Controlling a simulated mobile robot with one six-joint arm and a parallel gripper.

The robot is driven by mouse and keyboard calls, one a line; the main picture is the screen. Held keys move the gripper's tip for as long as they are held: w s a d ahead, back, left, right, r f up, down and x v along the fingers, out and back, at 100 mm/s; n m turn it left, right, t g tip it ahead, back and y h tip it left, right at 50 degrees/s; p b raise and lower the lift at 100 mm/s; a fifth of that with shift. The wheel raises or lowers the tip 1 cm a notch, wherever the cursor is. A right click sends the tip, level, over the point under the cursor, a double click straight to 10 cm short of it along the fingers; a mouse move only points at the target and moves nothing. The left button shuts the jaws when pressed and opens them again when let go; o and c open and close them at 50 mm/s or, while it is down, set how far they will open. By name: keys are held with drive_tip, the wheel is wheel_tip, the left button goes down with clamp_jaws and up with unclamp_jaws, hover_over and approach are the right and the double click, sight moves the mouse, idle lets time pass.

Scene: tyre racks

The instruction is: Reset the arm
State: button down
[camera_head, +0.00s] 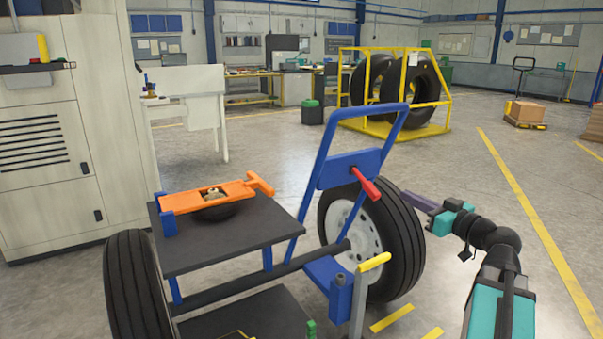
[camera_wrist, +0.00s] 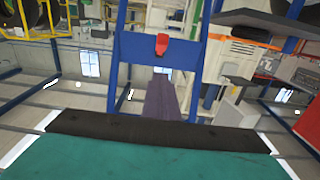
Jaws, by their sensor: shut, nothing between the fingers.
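My arm comes in at the lower right of the head view and bends at a black joint. My gripper (camera_head: 408,194) is shut and empty, its dark purple fingers pointing left toward the wheel (camera_head: 372,240) on the blue cart. The fingertips look close to the tyre's upper right edge in the picture; I cannot tell whether they touch. In the wrist view, which looks upside down, the closed purple fingers (camera_wrist: 168,85) point at the blue cart frame (camera_wrist: 155,50) with its red handle (camera_wrist: 161,44).
The cart has a dark shelf (camera_head: 230,243) holding an orange tool (camera_head: 215,195), and a yellow-handled lever (camera_head: 374,262). A second tyre (camera_head: 135,290) stands at the left. A yellow rack (camera_head: 447,107) holds tyres behind. The floor (camera_head: 480,190) to the right is largely clear.

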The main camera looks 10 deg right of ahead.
drive_tip(key=w+a+f+g+y+p, duration=0.25)
drive_tip(key=a+f+p, duration=0.25)
drive_tip(key=a, duration=0.3)
drive_tip(key=w+a+f+g+y+p, duration=0.1)
drive_tip(key=w+a+f+g+p, duration=0.25)
drive_tip(key=a, duration=0.55)
drive_tip(key=s+a+f+g+p, duration=0.2)
drive_tip(key=s+a+f+p, duration=0.1)
drive_tip(key=a+f, duration=0.25)
drive_tip(key=s+a+f+n+g+p, duration=0.1)
drive_tip(key=s+a+f+g+p, duration=0.15)
drive_tip(key=a+f+p, duration=0.35)
drive_tip(key=s+a+f+g+p, duration=0.1)
drive_tip(key=s+a+f, duration=0.25)
drive_tip(key=f, duration=0.35)
drive_tip(key=s+a+f+g+h+p, duration=0.2)
drive_tip(key=s+a+f+g+p, duration=0.15)
drive_tip(key=s+f, duration=0.55)
drive_tip(key=s+a+f+g+h+p, duration=0.2)
drive_tip(key=s+f+g+p, duration=0.3)
drive_tip(key=s, duration=0.8)
drive_tip(key=s+d+f+m+g+h, duration=0.2)
drive_tip(key=s+d+f+m+h, duration=0.2)
drive_tip(key=s+d, duration=0.5)
drive_tip(key=shift+s+d+f+m+h, duration=0.35)
drive_tip(key=shift+s+h, duration=0.3)
drive_tip(key=shift+s, duration=0.5)
